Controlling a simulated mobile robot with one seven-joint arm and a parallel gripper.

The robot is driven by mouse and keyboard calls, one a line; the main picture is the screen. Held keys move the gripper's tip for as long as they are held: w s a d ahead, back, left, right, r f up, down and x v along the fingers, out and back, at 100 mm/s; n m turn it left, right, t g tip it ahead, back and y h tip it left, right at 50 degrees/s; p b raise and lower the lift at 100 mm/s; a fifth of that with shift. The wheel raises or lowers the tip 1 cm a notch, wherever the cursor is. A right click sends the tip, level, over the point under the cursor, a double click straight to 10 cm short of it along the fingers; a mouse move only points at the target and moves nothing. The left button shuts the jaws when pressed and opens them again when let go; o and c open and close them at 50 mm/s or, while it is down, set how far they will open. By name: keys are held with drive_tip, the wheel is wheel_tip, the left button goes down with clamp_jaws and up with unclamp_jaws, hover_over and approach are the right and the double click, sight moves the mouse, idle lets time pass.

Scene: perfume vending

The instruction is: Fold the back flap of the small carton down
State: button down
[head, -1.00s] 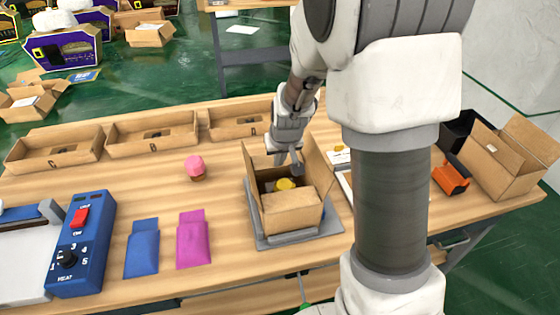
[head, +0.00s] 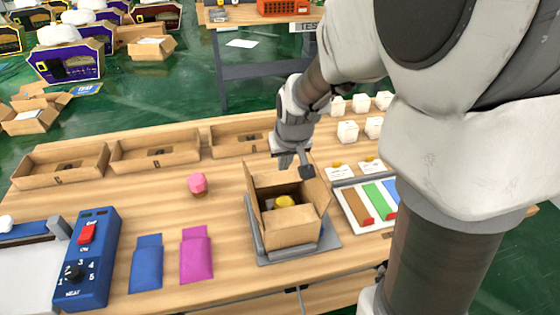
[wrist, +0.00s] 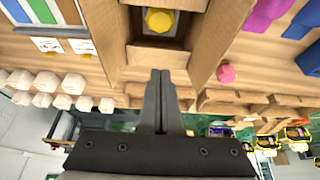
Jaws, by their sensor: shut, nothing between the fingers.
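The small open brown carton (head: 290,231) sits on a grey tray (head: 272,258) on the wooden table. A yellow-topped item (head: 285,201) is inside; it also shows in the wrist view (wrist: 160,20). The left and right flaps stand up. My gripper (head: 305,171) is at the carton's back edge in the head view, shut and empty. In the wrist view its fingertips (wrist: 160,73) point at the brown back panel (wrist: 158,59). I cannot tell whether they touch it. The gripper partly hides the back flap in the head view, so its angle is unclear.
A pink-topped item (head: 198,185) stands left of the carton. Blue (head: 146,263) and magenta (head: 196,254) pouches lie at front left. A tray of coloured strips (head: 352,208) is close on the right. Open bins (head: 156,154) and small white boxes (head: 348,131) stand behind.

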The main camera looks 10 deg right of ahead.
drive_tip(key=s+r, duration=0.1)
drive_tip(key=r, duration=0.1)
drive_tip(key=g, duration=0.2)
approach(280, 184)
drive_tip(key=x, duration=0.2)
drive_tip(key=w+x, duration=0.1)
drive_tip(key=x, duration=0.2)
drive_tip(key=shift+b, duration=0.3)
drive_tip(key=shift+x, duration=0.75)
drive_tip(key=shift+s, duration=0.15)
drive_tip(key=shift+f+b, duration=0.55)
drive_tip(key=shift+b, duration=0.05)
drive_tip(key=shift+s+f, duration=0.1)
drive_tip(key=shift+s, duration=0.15)
drive_tip(key=shift+f, duration=0.1)
